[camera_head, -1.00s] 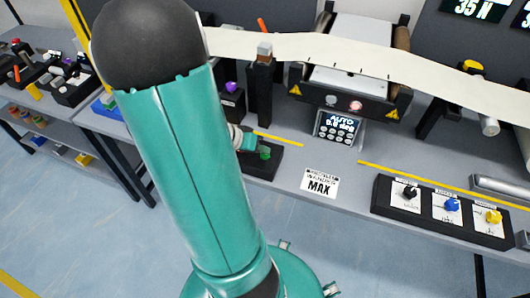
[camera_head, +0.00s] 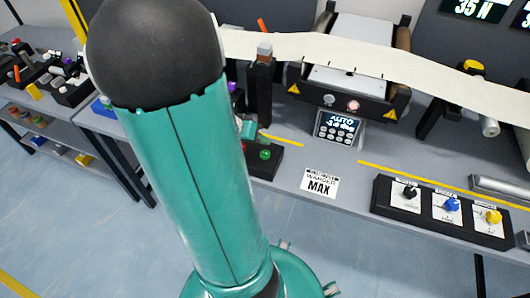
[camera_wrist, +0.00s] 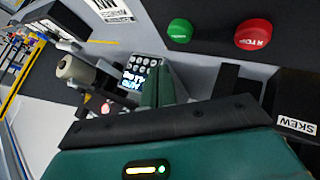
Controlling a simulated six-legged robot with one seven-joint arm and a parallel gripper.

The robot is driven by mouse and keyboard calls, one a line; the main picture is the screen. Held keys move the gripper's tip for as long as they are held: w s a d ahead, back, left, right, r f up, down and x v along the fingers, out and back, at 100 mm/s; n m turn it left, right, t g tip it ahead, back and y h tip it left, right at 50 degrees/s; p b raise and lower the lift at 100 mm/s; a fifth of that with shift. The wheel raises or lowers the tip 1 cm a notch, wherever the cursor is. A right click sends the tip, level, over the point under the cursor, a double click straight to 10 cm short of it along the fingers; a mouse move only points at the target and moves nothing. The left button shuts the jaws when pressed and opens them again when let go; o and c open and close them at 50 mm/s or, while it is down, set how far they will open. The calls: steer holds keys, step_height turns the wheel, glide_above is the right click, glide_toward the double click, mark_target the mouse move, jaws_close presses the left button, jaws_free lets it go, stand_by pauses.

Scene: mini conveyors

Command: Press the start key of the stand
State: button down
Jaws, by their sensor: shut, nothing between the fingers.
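A black key box (camera_head: 262,172) sits at the near edge of the grey bench, partly behind my arm in the head view. Its green key (camera_head: 265,154) shows just right of my arm. In the wrist view the green key (camera_wrist: 180,30) is beside a larger red key (camera_wrist: 253,34) marked with what reads as STOP. The green key's lettering is too small to read. My gripper (camera_wrist: 157,72) is shut and empty, its fingertips apart from the green key in the wrist picture. In the head view my arm hides most of the gripper.
A display panel (camera_head: 338,127) reading AUTO stands behind the keys, below a roller stand with a white web (camera_head: 300,46). A dark post (camera_head: 259,90) rises close behind the key box. A knob panel (camera_head: 442,211) lies to the right. Bench around the MAX label (camera_head: 319,184) is clear.

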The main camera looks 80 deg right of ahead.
steer(key=shift+r, duration=1.15)
